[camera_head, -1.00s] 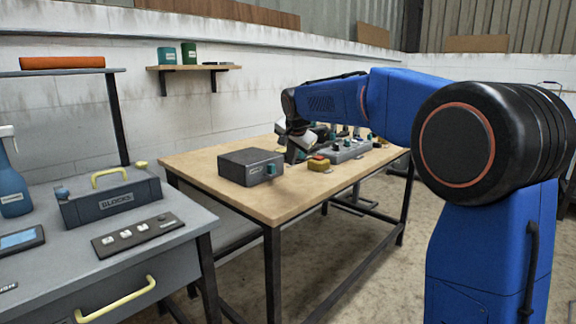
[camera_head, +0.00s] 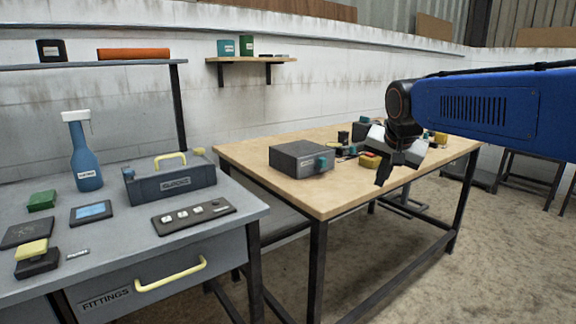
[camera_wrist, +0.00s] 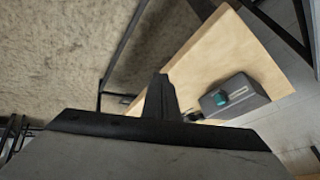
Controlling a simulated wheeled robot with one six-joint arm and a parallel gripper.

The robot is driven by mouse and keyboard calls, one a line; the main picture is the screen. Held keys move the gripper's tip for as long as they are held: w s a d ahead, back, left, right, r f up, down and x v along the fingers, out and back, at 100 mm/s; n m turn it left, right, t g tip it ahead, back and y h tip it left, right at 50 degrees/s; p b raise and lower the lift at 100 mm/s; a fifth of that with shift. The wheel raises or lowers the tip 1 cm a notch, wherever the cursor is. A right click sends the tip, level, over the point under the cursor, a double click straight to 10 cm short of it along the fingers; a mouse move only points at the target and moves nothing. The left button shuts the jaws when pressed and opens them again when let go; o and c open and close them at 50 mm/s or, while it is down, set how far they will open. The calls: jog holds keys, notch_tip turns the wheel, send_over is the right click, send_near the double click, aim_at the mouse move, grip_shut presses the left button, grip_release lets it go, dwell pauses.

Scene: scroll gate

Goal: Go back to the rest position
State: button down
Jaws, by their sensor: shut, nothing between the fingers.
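My gripper (camera_head: 383,172) hangs at the end of my blue arm, pointing down, in front of the wooden table's right part in the head view. Its dark fingers are together with nothing between them. In the wrist view the shut fingers (camera_wrist: 161,97) show against the floor and the table edge. The gripper touches nothing that I can see. It hides part of the items at the back of the wooden table.
The wooden table (camera_head: 325,203) carries a dark box (camera_head: 300,160) with a teal knob and a yellow-red item (camera_head: 368,160). Open floor (camera_head: 500,260) lies at right.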

jog(key=s+d+f+n, duration=0.1)
jog(key=s+f+n, duration=0.1)
jog(key=s+f, duration=0.4)
jog(key=s+d+f+n+g, duration=0.1)
jog(key=s+f, duration=0.5)
jog(key=s, duration=0.8)
jog(key=s+d+f+n, duration=0.2)
jog(key=s+f, duration=0.5)
jog(key=s, duration=0.4)
jog(key=shift+n+g, duration=0.3)
jog(key=shift+n, duration=0.2)
